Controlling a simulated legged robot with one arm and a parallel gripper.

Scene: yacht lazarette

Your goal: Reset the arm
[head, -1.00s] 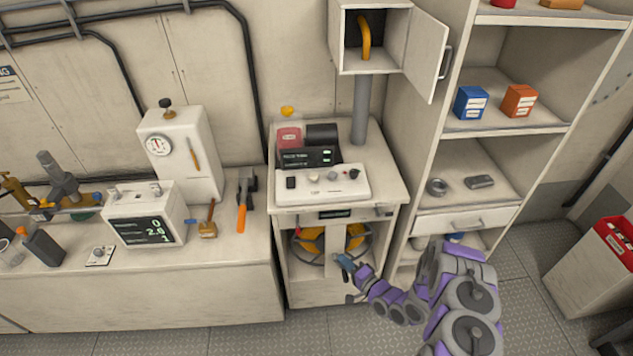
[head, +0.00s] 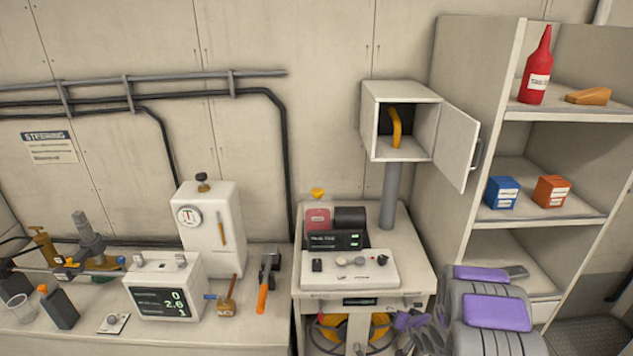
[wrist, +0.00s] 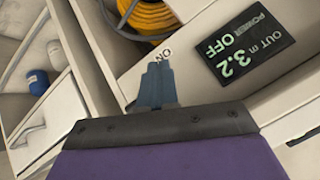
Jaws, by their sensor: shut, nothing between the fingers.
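My arm (head: 490,312), purple and grey, is folded at the lower right of the head view, in front of the shelf unit. My gripper (wrist: 157,82) shows in the wrist view with its blue-grey fingers together and nothing between them. It is in front of a pale cabinet front, close to a dark display (wrist: 238,52) reading "OUT m 3.2" and "POWER OFF". I cannot tell whether the fingertips touch that front.
The cabinet (head: 419,282) carries a control panel, with a yellow coil (head: 330,328) below. An open-doored wall box (head: 402,90) hangs above. The shelf unit (head: 466,85) stands right. A cluttered bench (head: 212,338) is on the left.

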